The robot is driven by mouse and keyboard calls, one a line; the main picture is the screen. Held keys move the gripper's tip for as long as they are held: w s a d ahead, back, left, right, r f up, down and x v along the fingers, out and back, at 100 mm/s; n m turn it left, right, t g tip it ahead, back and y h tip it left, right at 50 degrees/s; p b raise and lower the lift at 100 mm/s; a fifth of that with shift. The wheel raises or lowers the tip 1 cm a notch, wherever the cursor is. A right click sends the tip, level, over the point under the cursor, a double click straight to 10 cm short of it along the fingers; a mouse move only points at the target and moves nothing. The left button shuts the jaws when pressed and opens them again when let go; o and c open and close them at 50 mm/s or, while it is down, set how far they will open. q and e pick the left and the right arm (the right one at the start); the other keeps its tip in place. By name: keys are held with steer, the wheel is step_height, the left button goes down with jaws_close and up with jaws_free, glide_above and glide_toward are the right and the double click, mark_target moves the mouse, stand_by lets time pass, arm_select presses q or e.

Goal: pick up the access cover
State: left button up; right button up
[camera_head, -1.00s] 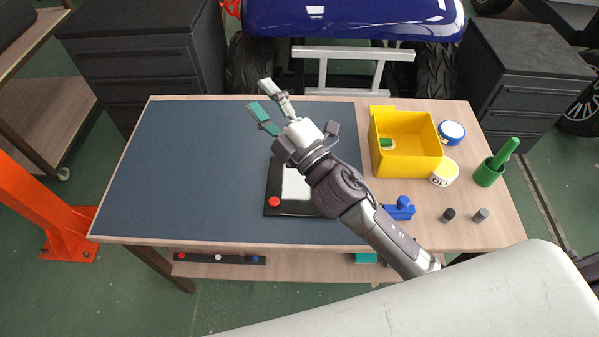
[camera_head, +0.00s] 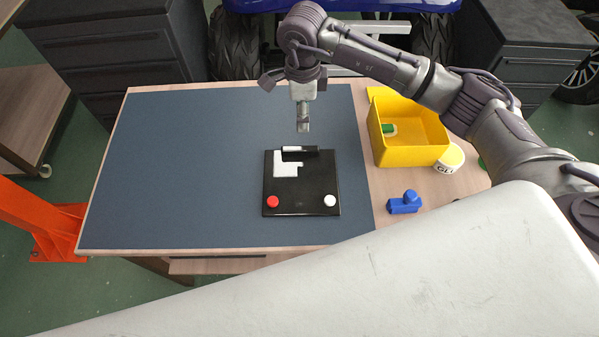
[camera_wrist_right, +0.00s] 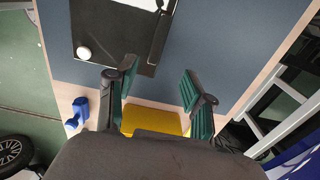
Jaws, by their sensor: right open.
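The access cover appears to be the black plate (camera_head: 310,190) lying flat on the blue-grey mat. It has a raised black bar at its far edge, a white patch, and a red and a white knob at its near corners. The plate also shows at the top of the right wrist view (camera_wrist_right: 92,18), partly cut off. My right gripper (camera_head: 303,130) points down just beyond and above the bar, open and empty. Its two green-padded fingers (camera_wrist_right: 157,70) are apart in the right wrist view, with mat between their tips. My left gripper is not in view.
A yellow bin (camera_head: 410,150) with a green item inside stands right of the mat (camera_head: 180,170). A white-topped round container (camera_head: 450,160) and a blue part (camera_head: 404,203) are near it. The mat's left side is clear. A blue vehicle stands behind the table.

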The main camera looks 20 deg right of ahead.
steer(key=b, duration=0.4)
glide_above(300, 148)
steer(key=f, duration=0.8)
steer(key=shift+w+d, duration=0.1)
steer(key=shift+d, duration=0.1)
steer(key=f+b, duration=0.1)
steer(key=f, duration=0.1)
steer(key=f+b, duration=0.1)
steer(key=f, duration=0.1)
steer(key=shift+a+f+b, duration=0.2)
steer(key=shift+f+b, duration=0.1)
steer(key=shift+b, duration=0.05)
steer(key=shift+f, duration=0.45)
steer(key=shift+r, duration=0.1)
jaws_close()
